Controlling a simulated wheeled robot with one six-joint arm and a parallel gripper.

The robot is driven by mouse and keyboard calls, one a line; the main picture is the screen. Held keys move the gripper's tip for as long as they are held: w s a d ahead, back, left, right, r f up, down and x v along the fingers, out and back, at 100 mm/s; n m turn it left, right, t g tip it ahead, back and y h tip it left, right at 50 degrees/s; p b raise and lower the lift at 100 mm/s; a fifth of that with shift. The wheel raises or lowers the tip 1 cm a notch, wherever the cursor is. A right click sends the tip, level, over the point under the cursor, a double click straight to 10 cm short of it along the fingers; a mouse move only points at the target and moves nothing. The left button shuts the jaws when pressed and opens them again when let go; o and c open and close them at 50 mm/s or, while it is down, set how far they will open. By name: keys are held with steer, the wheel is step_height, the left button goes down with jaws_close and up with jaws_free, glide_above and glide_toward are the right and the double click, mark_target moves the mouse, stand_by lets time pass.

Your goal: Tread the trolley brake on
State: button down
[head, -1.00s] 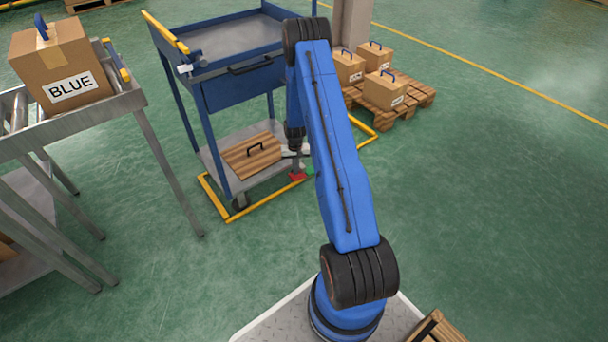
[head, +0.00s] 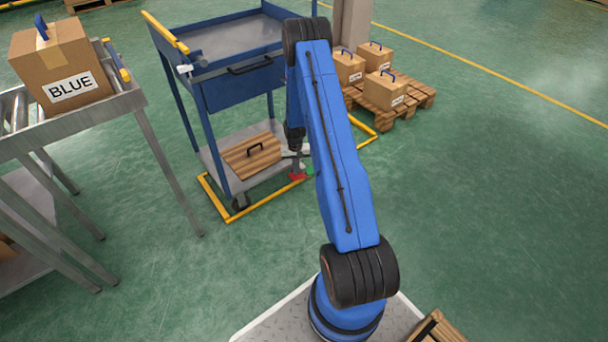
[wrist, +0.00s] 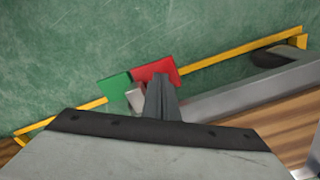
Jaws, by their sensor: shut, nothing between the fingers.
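The blue trolley (head: 240,85) stands beyond my arm, with a grey lower shelf. At its near lower edge is a two-part pedal. The red pad (head: 298,177) and the green pad (head: 310,171) show small in the head view. In the wrist view, the red pad (wrist: 155,70) lies just beyond my fingertips and the green pad (wrist: 115,87) is to its left. My gripper (wrist: 162,92) is shut and empty, pointing down at the pedal. It overlaps the red pad's lower edge in the picture; I cannot tell whether they touch.
A yellow floor frame (head: 265,202) runs around the trolley's foot. A wooden panel with a handle (head: 250,156) lies on the lower shelf. A roller conveyor (head: 120,103) with a BLUE box (head: 62,67) is at left. A pallet (head: 415,98) with boxes stands behind at right. Floor to the right is clear.

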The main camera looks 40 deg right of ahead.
steer(key=shift+f, duration=1.4)
steer(key=shift+r, duration=4.05)
steer(key=shift+s, duration=0.15)
